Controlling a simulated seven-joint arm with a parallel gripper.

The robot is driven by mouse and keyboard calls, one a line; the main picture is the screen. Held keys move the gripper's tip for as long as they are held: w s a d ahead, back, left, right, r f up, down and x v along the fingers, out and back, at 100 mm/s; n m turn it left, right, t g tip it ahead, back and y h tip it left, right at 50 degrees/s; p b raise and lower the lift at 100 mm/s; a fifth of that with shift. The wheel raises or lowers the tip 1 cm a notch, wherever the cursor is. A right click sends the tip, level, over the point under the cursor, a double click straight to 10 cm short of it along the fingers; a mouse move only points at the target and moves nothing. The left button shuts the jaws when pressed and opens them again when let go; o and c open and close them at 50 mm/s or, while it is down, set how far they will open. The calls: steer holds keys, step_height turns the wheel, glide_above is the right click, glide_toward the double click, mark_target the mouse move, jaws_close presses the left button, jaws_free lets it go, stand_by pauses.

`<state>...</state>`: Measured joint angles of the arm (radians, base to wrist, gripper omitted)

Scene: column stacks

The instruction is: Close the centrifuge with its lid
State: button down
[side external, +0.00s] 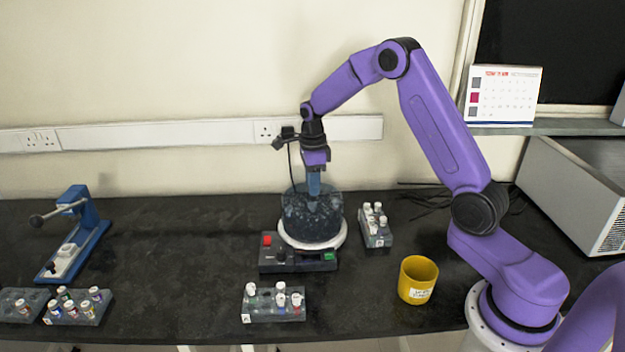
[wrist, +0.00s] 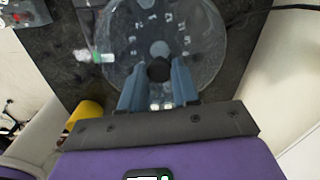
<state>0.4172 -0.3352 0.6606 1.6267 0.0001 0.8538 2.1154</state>
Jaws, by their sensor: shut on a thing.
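The centrifuge (side external: 298,262) stands mid-bench, a dark base with a red button at left, a green button at right and a pale round rim (side external: 338,243). A clear, smoky round lid (side external: 300,215) shows above that rim. In the wrist view the lid (wrist: 205,40) is a wide see-through disc with numbers showing on or through it. My gripper (wrist: 159,82) points down and is shut on the lid's black knob (wrist: 159,70). In the side view my gripper (side external: 313,190) is over the centrifuge. Whether the lid touches the rim cannot be told.
Tube racks stand in front of the centrifuge (side external: 262,312), to its right (side external: 376,236) and at the front left (side external: 85,312). A yellow cup (side external: 418,280) stands front right. A blue hand-lever device (side external: 80,240) is at far left. Bench between it and the centrifuge is clear.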

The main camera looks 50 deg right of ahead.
steer(key=shift+f, duration=0.7)
steer(key=shift+c, duration=1.3)
jaws_free()
steer(key=shift+r, duration=3)
